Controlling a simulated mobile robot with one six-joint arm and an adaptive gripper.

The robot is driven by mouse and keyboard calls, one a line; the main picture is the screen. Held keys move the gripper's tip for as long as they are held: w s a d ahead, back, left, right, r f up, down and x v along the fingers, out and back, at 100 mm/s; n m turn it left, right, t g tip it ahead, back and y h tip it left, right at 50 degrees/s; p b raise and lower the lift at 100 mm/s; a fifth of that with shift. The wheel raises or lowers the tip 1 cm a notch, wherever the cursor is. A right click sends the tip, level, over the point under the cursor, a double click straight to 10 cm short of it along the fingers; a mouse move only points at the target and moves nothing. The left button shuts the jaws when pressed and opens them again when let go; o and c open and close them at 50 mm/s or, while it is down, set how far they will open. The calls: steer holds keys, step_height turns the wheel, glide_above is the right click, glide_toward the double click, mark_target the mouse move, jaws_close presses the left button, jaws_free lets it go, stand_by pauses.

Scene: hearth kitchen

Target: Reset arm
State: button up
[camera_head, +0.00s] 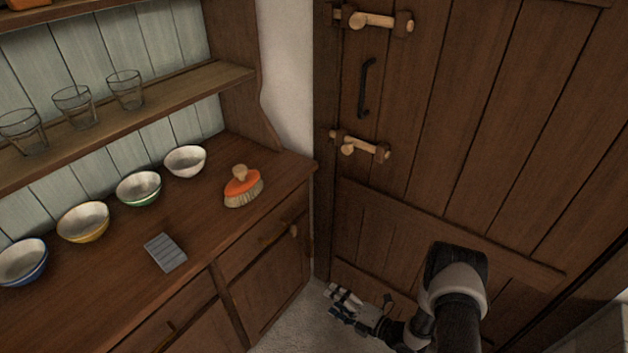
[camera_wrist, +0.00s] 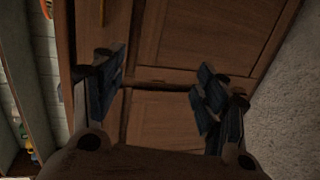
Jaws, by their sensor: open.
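My gripper (camera_head: 341,302) is at the lower middle of the head view, low in front of the wooden door and to the right of the dresser. Its fingers are apart and nothing is between them. In the wrist view my gripper (camera_wrist: 160,95) shows its two dark blue finger pads spread wide, with brown wooden panels behind them. My arm comes in from the lower right of the head view, in front of the door.
A dresser (camera_head: 285,196) at left carries several bowls (camera_head: 139,187), an orange brush (camera_head: 243,187) and a grey ridged block (camera_head: 165,252). Glasses (camera_head: 74,106) stand on its shelf. The plank door (camera_head: 450,130) has two wooden latches and a black handle (camera_head: 366,88). Pale floor (camera_head: 300,325) is clear.

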steer(key=w+d+r+m+h, duration=0.4)
steer(key=w+d+r+h, duration=0.3)
steer(key=w+r, duration=0.65)
steer(key=s+d+r+m+h, duration=0.2)
steer(key=d+r+m+h, duration=0.15)
steer(key=r, duration=0.65)
steer(key=s+d+r+m+h, duration=0.15)
steer(key=d+r+m, duration=0.3)
steer(key=r, duration=0.65)
steer(key=s+a+r+m+g+h, duration=0.1)
steer(key=s+r+m+g+h, duration=0.1)
steer(key=s+r+m, duration=0.9)
steer(key=s+a+m+g+y, duration=0.1)
steer(key=s+a+m, duration=0.1)
steer(key=s, duration=1)
steer(key=s+a+r+m+g+y, duration=0.1)
steer(key=s+a+m+g, duration=0.1)
steer(key=s, duration=1.1)
steer(key=a+m, duration=0.1)
steer(key=a, duration=0.1)
steer(key=shift+a+r, duration=0.3)
steer(key=shift+a, duration=0.05)
